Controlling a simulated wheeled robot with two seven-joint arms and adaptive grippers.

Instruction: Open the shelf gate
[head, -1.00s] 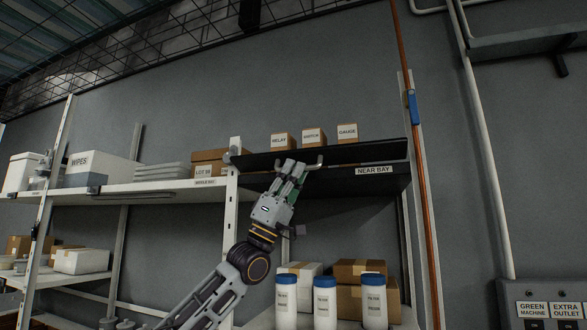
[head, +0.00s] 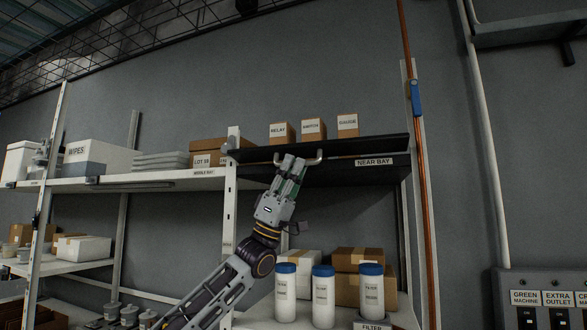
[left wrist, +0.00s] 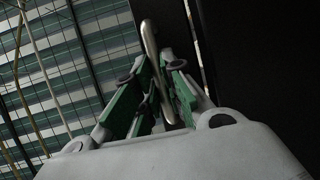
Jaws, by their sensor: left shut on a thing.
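The shelf gate (head: 365,146) is a long dark panel along the front of the near bay's upper shelf, below three small boxes. It looks tilted outward from the shelf. Its metal handle (head: 318,159) is a light bar at the gate's left half. My left gripper (head: 296,163) reaches up from below and is shut on the handle. In the left wrist view the handle (left wrist: 149,42) runs down between the green-padded fingers (left wrist: 158,95), and a dark surface, likely the gate, fills the right side. The fingers hide part of the handle. My right gripper is not in view.
Cartons labelled relay (head: 281,133), switch (head: 313,130) and gauge (head: 347,126) stand on the upper shelf. White blue-lidded bottles (head: 324,300) stand below, right of my arm. A white post (head: 230,195) is close on the left. An orange pipe (head: 423,200) runs down the right.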

